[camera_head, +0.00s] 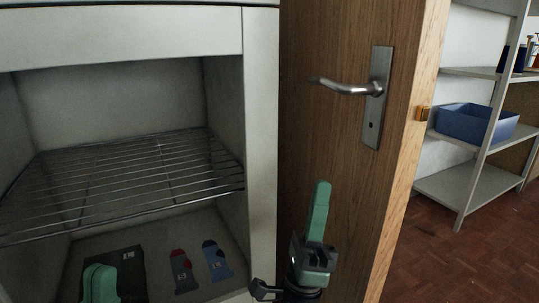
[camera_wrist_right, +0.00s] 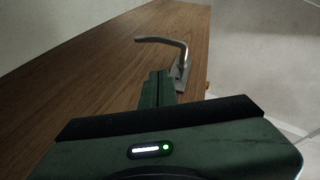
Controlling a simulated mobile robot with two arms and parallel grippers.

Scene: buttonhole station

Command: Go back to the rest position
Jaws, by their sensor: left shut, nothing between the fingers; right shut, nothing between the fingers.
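My right gripper (camera_head: 320,188) is green and dark, in front of the wooden door at the lower middle of the head view. Its fingers are together and empty, pointing up below the door handle. In the right wrist view the closed fingertips (camera_wrist_right: 157,78) show just below the handle, without a clear sign of contact. My left gripper (camera_head: 100,282) shows as a rounded green shape at the lower left of the head view, in front of the cabinet's lower compartment. It is shut and empty; most of it is cut off by the picture edge.
The wooden door (camera_head: 325,140) has a metal lever handle (camera_head: 345,88). Left of it stands a white cabinet (camera_head: 262,130) with a wire rack (camera_head: 130,175). Two socks (camera_head: 183,270) (camera_head: 216,260) and a dark item (camera_head: 128,262) lie below.

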